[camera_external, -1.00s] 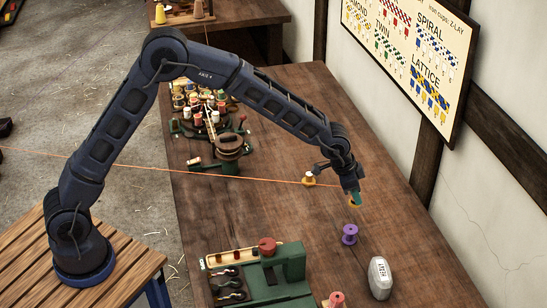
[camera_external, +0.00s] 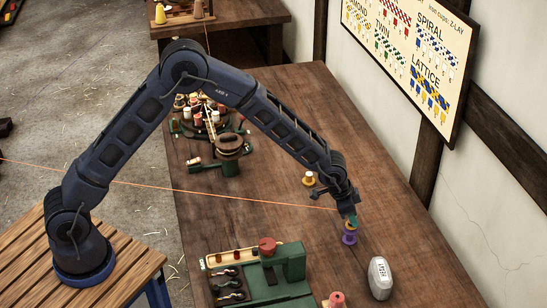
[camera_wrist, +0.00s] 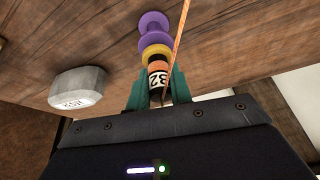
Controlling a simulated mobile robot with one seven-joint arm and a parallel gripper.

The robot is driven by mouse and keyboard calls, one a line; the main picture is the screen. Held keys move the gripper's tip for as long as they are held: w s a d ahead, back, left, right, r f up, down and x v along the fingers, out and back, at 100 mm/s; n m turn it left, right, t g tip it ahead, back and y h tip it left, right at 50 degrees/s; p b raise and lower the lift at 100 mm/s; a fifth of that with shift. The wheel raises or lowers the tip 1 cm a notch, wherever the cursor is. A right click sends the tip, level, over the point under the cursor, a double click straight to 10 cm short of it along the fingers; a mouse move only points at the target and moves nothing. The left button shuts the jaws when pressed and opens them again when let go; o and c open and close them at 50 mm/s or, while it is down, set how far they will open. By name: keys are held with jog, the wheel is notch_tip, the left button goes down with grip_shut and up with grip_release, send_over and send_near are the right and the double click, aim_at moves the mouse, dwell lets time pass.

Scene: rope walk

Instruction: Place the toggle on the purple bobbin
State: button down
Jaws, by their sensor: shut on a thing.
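The purple bobbin (camera_external: 349,239) stands upright on the wooden table. It also shows at the top of the wrist view (camera_wrist: 153,30). My gripper (camera_external: 350,217) is just above it, pointing down. In the wrist view, the green fingers of my gripper (camera_wrist: 158,91) are shut on the toggle (camera_wrist: 158,76), which has a dark body with a white "32" label, an orange band and a yellow end. An orange cord (camera_wrist: 178,50) runs past it. The yellow end overlaps the bobbin in view; I cannot tell whether they touch.
A grey weight (camera_external: 380,278) stands right of the bobbin. A yellow-and-white bobbin (camera_external: 309,178) is behind. A green machine (camera_external: 285,265) stands front left, with a pink bobbin (camera_external: 337,299) at the front edge. The orange cord crosses the table from the left.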

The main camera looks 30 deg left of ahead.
jog(key=shift+f, duration=0.15)
jog(key=c, duration=1.3)
grip_release()
jog(key=shift+o, duration=0.2)
jog(key=shift+a+r, duration=0.1)
jog(key=shift+r, duration=0.45)
jog(key=v, duration=1.1)
